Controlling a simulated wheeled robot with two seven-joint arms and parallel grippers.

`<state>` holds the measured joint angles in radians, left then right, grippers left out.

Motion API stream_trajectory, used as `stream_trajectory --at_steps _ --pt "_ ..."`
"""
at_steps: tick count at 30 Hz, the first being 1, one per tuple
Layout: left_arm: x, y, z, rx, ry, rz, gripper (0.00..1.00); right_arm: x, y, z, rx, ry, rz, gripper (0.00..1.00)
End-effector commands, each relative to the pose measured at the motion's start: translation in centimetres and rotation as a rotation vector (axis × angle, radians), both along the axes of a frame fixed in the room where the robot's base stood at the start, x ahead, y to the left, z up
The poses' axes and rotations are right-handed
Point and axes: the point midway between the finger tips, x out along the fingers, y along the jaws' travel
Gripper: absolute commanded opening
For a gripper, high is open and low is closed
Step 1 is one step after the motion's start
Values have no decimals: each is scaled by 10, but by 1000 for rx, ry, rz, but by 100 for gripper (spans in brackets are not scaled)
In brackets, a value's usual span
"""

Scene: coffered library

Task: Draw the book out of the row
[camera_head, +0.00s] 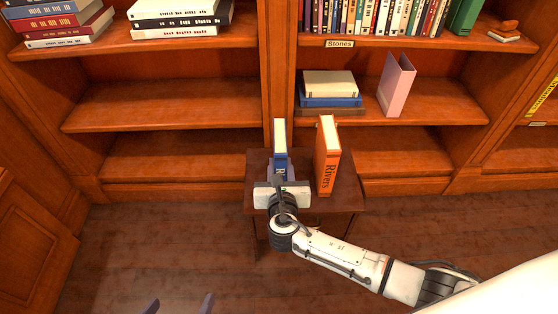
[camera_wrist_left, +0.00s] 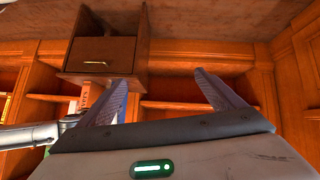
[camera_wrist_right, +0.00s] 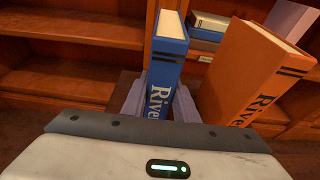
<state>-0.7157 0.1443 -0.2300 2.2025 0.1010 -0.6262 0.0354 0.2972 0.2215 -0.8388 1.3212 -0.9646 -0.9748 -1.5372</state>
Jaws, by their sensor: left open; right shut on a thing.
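A blue book (camera_head: 280,136) and an orange book (camera_head: 327,158) marked "Rivers" stand upright, side by side, on a small dark table (camera_head: 347,196). My right gripper (camera_head: 281,178) is shut on the blue book, low on its spine side. In the right wrist view the blue book (camera_wrist_right: 168,62) is between the fingers (camera_wrist_right: 160,100), and the orange book (camera_wrist_right: 258,72) is to its right, leaning in the picture. My left gripper (camera_head: 180,303) shows only its fingertips at the bottom edge of the head view. In the left wrist view it (camera_wrist_left: 155,85) is open and empty.
Behind the table is a wooden bookcase with a "Stones" label (camera_head: 340,44) and a row of books (camera_head: 375,16) above it. The floor (camera_head: 130,240) at left is clear.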

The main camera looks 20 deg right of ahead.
Motion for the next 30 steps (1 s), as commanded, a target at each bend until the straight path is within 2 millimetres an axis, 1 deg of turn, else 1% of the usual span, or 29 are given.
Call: stream_trajectory --at_steps 1,13,17,20,30 --pt "-2 0 0 1 3 -2 88 1 0 3 0 -5 1 0" --pt "-1 1 9 1 4 2 88 1 1 9 0 -5 2 0" --pt "-2 1 9 1 3 5 88 1 1 9 0 -5 2 0" --pt "-6 5 6 0 -13 21 88 1 1 8 0 -5 1 0" --pt "-7 10 16 14 -24 25 88 -29 9 10 0 -3 2 0"
